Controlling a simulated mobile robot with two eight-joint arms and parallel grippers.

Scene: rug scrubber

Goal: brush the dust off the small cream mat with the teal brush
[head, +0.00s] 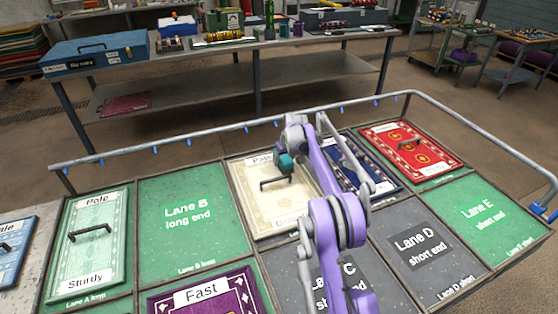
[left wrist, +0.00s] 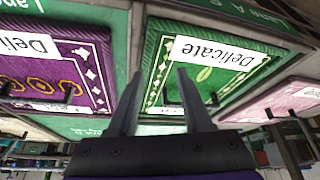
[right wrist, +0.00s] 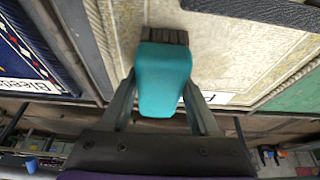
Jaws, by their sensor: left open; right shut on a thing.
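The small cream mat (head: 250,200) lies in a tray lane in the middle of the head view, with a dark handle on it. Its pale woven surface also shows in the right wrist view (right wrist: 225,50), where I cannot tell dust from pattern. My right gripper (right wrist: 160,85) is shut on the teal brush (right wrist: 163,78), whose dark bristles (right wrist: 164,36) point towards the mat. The brush (head: 287,162) is over the mat's far part in the head view; I cannot tell whether it touches. My left gripper (left wrist: 160,75) is open and empty, facing green and purple mats.
A metal rail (head: 215,135) runs around the lane table's far side. A blue mat (head: 372,180) and a red mat (head: 410,148) lie right of the cream one, and a pale green mat (head: 88,245) at left. Lane B (head: 190,215) is bare. A workbench stands behind.

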